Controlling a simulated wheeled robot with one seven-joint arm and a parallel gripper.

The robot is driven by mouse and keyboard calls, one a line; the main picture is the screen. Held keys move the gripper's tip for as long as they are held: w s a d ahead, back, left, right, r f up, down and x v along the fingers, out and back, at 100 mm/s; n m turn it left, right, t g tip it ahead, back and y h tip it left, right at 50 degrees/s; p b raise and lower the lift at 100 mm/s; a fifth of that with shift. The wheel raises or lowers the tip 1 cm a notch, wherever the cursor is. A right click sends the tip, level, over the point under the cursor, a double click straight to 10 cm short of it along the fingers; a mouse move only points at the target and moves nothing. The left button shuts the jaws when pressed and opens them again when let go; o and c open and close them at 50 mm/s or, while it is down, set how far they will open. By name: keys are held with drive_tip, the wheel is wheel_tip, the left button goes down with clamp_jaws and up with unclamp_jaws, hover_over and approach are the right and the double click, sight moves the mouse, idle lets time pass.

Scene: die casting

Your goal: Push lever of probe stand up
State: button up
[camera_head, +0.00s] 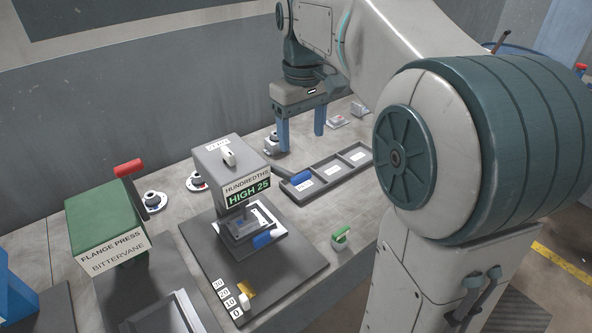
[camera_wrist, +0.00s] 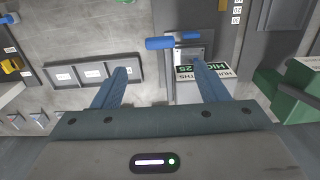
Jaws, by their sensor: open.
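The probe stand (camera_head: 215,158) is a grey box-topped device on a dark plate, with a green display reading HIGH 25. A dark lever arm sticks out from its right side and ends in a blue handle (camera_head: 301,178) over the left end of a grey tray. In the wrist view the blue handle (camera_wrist: 160,43) lies sideways beyond the fingertips, and the stand's display (camera_wrist: 203,70) is partly hidden by the right finger. My gripper (camera_head: 301,142) is open and empty, fingers pointing down, behind the handle in the head view. I see no contact with the lever.
The grey tray (camera_head: 306,193) has labelled compartments. A green flange press (camera_head: 102,222) with a red handle stands at left. A green-topped small item (camera_head: 341,237) sits near the table's front edge. Small round fixtures (camera_head: 196,182) and a wall line the back.

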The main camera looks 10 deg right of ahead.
sight(301, 175)
wheel_tip(301, 175, down, 14)
drive_tip(key=shift+r, duration=0.2)
drive_tip(key=shift+c, duration=0.4)
